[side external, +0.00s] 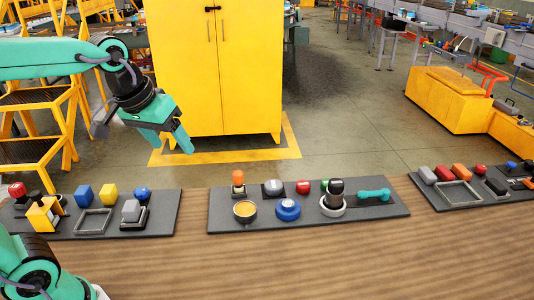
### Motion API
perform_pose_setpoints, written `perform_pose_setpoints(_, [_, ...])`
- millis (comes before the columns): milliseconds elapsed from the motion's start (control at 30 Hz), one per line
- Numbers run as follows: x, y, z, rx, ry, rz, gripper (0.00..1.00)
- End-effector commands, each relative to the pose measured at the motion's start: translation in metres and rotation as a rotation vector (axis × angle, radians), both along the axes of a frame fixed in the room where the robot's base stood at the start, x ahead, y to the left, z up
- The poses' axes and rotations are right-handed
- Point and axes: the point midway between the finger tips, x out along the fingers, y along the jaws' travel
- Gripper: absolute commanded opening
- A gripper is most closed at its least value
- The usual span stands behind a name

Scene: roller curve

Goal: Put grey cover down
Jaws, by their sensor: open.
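My gripper (170,146) is open and empty, with teal fingers pointing down. In the picture it shows above the gap between the left and middle boards, apart from everything. I cannot tell for sure which thing is the grey cover. A grey rounded piece (273,187) sits at the back of the middle board (385,211).
The middle board also holds an orange piece (238,181), a yellow-topped round cup (244,210), a blue round piece (287,210), a black knob (335,193) and a teal handle (373,194). The wooden table (300,262) is bare in front. A yellow cabinet (217,75) stands behind.

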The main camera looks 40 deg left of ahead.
Motion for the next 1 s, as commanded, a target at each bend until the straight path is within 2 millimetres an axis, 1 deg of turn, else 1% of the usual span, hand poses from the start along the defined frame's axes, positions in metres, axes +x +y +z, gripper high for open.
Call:
perform_pose_setpoints(33, [-0.013,0.001,-0.003,0.012,-0.016,-0.027,0.68])
perform_pose_setpoints(200, [-0.048,0.003,-0.016,0.057,-0.061,-0.123,0.68])
perform_pose_setpoints(300, [-0.063,0.004,-0.025,0.082,-0.082,-0.17,0.68])
perform_pose_setpoints(400, [-0.074,0.005,-0.033,0.1,-0.097,-0.204,0.68])
perform_pose_setpoints(600, [-0.083,0.005,-0.04,0.117,-0.109,-0.235,0.68])
perform_pose_setpoints(1000, [-0.083,0.005,-0.04,0.117,-0.108,-0.236,0.68])
